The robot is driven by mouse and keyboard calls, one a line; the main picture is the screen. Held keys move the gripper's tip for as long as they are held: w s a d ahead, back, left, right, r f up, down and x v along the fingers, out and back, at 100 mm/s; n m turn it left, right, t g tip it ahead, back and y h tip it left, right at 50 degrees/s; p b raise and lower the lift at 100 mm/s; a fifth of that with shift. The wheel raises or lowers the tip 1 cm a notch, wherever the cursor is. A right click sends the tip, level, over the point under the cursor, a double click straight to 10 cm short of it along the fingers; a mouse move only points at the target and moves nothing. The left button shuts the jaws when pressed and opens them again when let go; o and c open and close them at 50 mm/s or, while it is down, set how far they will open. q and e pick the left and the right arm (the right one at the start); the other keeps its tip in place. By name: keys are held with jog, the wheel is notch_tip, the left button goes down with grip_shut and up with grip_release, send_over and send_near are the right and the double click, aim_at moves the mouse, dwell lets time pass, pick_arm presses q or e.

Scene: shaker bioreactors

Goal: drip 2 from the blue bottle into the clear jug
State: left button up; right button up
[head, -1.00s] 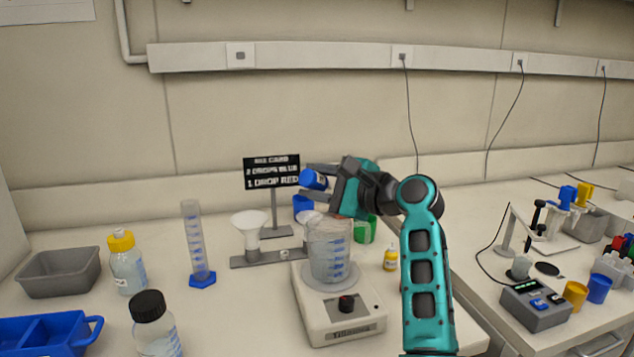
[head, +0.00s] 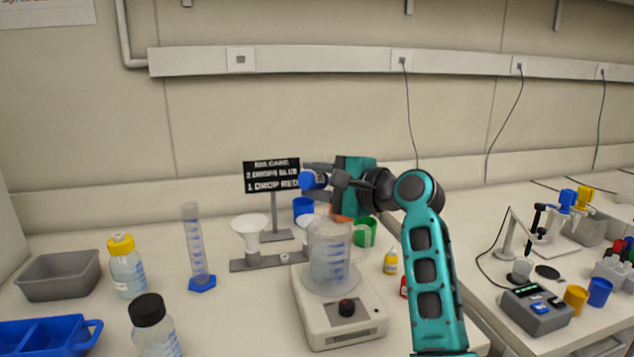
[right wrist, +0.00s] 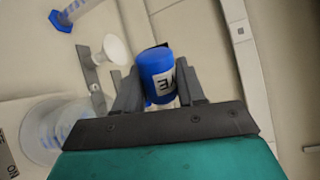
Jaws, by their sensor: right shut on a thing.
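My right gripper (head: 327,178) is shut on the small blue bottle (head: 313,180). It holds the bottle above and behind the clear jug, and the bottle looks tilted sideways. In the right wrist view the blue bottle (right wrist: 157,72), with a white label, sits between the two fingers (right wrist: 160,88). The clear jug (head: 328,262) with blue marks stands on a white stirrer plate (head: 342,318). The jug also shows at the left of the right wrist view (right wrist: 48,130). No falling drop can be made out. My left gripper is not in view.
A card sign (head: 271,176) reads 2 drops blue, 1 drop red. A white funnel (head: 250,232) on a stand and a measuring cylinder (head: 197,250) are left of the jug. A green cup (head: 367,232) and a yellow bottle (head: 391,262) are right of it.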

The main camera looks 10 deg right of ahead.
jog(key=shift+s+a+f+n, duration=0.25)
jog(key=shift+a+f+n, duration=0.25)
jog(key=shift+n, duration=0.4)
jog(key=shift+s+a+f+n+h, duration=0.25)
jog(key=shift+s+a+n, duration=0.25)
jog(key=shift+a, duration=0.2)
jog(key=shift+s+a+f+n+h, duration=0.15)
jog(key=shift+s+a+f+n, duration=0.15)
jog(key=shift+s+a+n, duration=0.3)
jog(key=shift+s+a+f+n+h, duration=0.25)
jog(key=shift+a+n, duration=0.25)
jog(key=shift+a, duration=0.3)
jog(key=shift+r, duration=0.1)
